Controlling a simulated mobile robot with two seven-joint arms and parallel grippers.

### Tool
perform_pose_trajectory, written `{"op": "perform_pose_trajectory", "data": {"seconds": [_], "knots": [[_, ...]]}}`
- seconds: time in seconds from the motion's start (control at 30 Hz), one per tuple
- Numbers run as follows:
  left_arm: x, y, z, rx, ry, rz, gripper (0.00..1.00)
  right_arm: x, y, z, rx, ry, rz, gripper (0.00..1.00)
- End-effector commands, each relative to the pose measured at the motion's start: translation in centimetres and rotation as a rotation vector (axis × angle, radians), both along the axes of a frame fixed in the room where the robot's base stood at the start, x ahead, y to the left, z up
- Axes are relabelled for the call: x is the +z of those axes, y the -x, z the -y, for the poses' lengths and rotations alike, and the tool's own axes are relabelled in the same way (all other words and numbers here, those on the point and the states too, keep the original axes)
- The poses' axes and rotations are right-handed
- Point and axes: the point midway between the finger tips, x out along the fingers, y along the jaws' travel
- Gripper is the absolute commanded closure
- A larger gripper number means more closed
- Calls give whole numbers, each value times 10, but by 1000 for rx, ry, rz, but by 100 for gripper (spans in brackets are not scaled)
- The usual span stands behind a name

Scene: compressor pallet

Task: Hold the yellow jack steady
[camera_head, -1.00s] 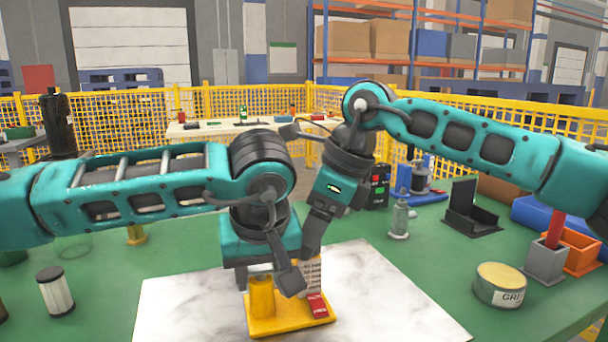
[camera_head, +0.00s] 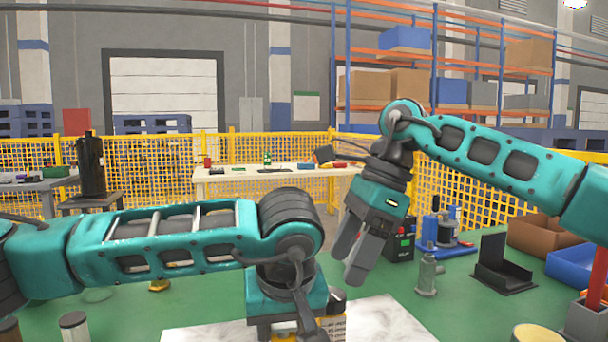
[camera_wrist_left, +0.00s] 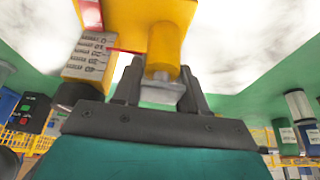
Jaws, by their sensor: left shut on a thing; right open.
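The yellow jack (camera_wrist_left: 175,15) shows in the left wrist view, with its round post pointing toward my left gripper (camera_wrist_left: 160,88). The gripper's dark fingers stand on either side of a pale grey end piece on the post and are shut on it. In the head view my left gripper (camera_head: 295,330) is cut off by the lower edge and hides nearly all of the jack. My right gripper (camera_head: 350,256) is open and empty, pointing down above the table, up and right of the left one. A block with printed text (camera_wrist_left: 92,55) is beside the jack.
A pale marbled sheet (camera_head: 390,320) lies on the green table. A grey cylinder (camera_head: 427,275), a black angled bracket (camera_head: 503,265), a blue bin (camera_head: 572,270) and a blue-based device (camera_head: 445,235) stand on the right. A small canister (camera_head: 74,327) is at left.

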Motion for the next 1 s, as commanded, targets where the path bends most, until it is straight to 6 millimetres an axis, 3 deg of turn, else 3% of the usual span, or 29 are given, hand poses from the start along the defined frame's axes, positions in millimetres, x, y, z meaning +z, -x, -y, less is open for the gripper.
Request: {"op": "perform_pose_trajectory", "data": {"seconds": [0.33, 0.67, 1.0], "knots": [[-4, 2, 0, -1, -5, -9, 100, 66, -4, 26, -3, -1, 2, 29], [-4, 2, 0, -2, -5, -10, 100, 100, -15, -29, -1, -381, 38, 29], [-4, 2, 0, -2, -5, -10, 100, 157, -30, -64, -63, -754, 60, 29]]}}
